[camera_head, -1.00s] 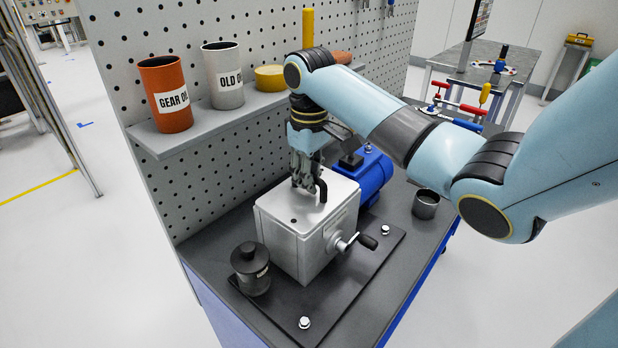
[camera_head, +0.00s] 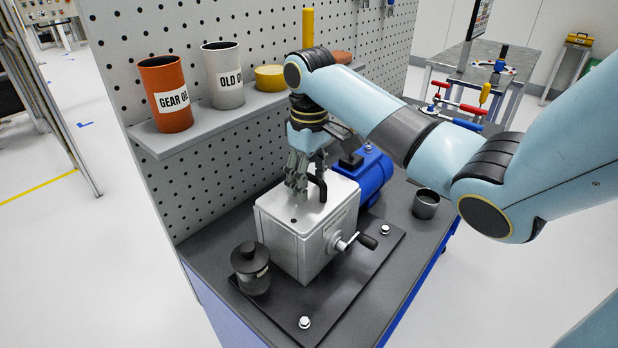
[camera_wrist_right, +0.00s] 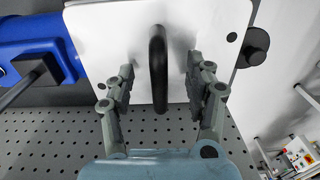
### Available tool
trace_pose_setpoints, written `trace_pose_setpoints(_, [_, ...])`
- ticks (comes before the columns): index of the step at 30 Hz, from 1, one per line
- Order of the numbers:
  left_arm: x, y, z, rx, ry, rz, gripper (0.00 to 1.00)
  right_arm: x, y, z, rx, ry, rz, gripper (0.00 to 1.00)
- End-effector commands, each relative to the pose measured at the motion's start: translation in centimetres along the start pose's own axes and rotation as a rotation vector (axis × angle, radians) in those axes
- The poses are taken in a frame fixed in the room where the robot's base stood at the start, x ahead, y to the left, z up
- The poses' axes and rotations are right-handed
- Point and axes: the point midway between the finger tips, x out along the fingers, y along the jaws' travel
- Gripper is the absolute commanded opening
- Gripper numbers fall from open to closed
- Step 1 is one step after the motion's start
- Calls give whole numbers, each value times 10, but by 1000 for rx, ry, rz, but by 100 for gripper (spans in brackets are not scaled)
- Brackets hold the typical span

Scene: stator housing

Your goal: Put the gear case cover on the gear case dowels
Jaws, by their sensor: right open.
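The gear case (camera_head: 305,248) is a light grey box on a dark base plate. Its flat cover (camera_head: 275,213) lies on top, looking level and flush with the case. A black loop handle (camera_head: 321,186) stands up from the cover; it also shows in the right wrist view (camera_wrist_right: 158,70). My right gripper (camera_head: 300,188) is just above the cover at the handle. In the right wrist view its open fingers (camera_wrist_right: 157,85) stand on either side of the handle, apart from it. The dowels are hidden. My left gripper is out of view.
A blue motor (camera_head: 374,178) sits behind the case. A dark lidded pot (camera_head: 251,270) stands at front left and a metal cup (camera_head: 426,203) at right. A crank (camera_head: 362,241) sticks out from the case. A shelf (camera_head: 205,128) with cans runs along the pegboard.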

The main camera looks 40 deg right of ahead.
Motion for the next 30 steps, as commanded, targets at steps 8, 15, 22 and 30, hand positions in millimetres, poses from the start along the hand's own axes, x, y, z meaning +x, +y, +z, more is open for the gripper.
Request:
trace_pose_setpoints(8, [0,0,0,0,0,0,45,-1,0,0,0,1,0,54])
trace_pose_setpoints(15, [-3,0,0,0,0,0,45,-7,0,-1,0,2,0,54])
trace_pose_setpoints(22, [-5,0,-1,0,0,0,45,-14,0,-1,-1,2,0,54])
trace_pose_setpoints(30, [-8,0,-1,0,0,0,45,-22,0,0,0,1,0,54])
